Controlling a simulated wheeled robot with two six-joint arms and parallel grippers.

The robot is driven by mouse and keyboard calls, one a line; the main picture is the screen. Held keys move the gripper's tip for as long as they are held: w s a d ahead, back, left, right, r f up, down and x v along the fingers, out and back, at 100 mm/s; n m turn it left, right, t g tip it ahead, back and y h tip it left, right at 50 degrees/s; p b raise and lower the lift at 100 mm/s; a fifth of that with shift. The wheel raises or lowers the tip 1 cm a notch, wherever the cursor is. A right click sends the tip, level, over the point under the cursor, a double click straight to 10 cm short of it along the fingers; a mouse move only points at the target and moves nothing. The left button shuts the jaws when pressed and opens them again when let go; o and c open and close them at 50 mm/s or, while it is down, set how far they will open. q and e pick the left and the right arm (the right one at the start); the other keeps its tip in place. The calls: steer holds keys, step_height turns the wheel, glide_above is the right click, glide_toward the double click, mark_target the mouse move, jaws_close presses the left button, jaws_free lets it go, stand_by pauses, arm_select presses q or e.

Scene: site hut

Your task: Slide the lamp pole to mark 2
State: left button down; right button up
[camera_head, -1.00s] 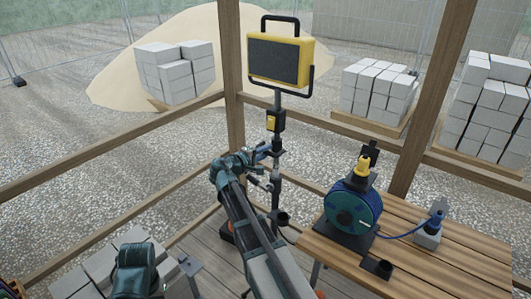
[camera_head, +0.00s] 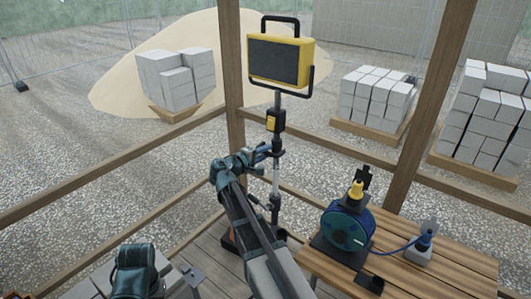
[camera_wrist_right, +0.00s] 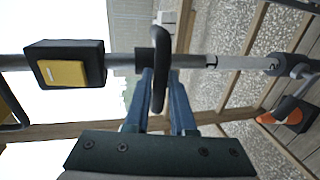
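The lamp pole (camera_head: 276,181) stands upright, topped by a yellow lamp (camera_head: 280,61) with a black face. A black box with a yellow switch (camera_head: 272,121) sits below the lamp. In the right wrist view the pole (camera_wrist_right: 238,62) runs across the picture, its silver section carrying a dark ring mark (camera_wrist_right: 211,62); no number is readable. My right gripper (camera_head: 268,151) is at the pole below the switch box. Its blue fingers (camera_wrist_right: 162,78) lie closely on either side of a black loop handle (camera_wrist_right: 160,45) on the pole.
A wooden bench (camera_head: 440,272) at right holds a blue cable reel (camera_head: 348,230) and a socket with a blue plug (camera_head: 425,241). A timber post (camera_head: 232,70) and rails stand close behind the pole. Block stacks (camera_head: 376,100) lie outside.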

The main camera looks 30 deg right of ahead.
steer(key=o, duration=0.3)
steer(key=shift+o, duration=0.2)
steer(key=p+v, duration=0.3)
steer(key=v, duration=1)
steer(key=shift+s+a, duration=0.15)
steer(key=shift+a, duration=0.25)
steer(key=shift+r, duration=0.1)
steer(key=s+a+f+g+y+b, duration=0.1)
steer(key=s+a+f+y+b, duration=0.15)
steer(key=f, duration=0.25)
steer(key=s+a+f+m+g+y+b, duration=0.1)
steer(key=s+a+f, duration=0.2)
steer(key=f, duration=0.2)
steer(key=s+a+f+g+y+b, duration=0.1)
steer(key=s+a+f+y+b, duration=0.15)
steer(key=f, duration=0.35)
steer(key=s+a+f+g+y+b, duration=0.3)
steer(key=s+a+f+y, duration=0.4)
steer(key=s+a+f, duration=0.3)
steer(key=s+a, duration=0.4)
steer(key=a, duration=0.2)
steer(key=shift+f, duration=0.15)
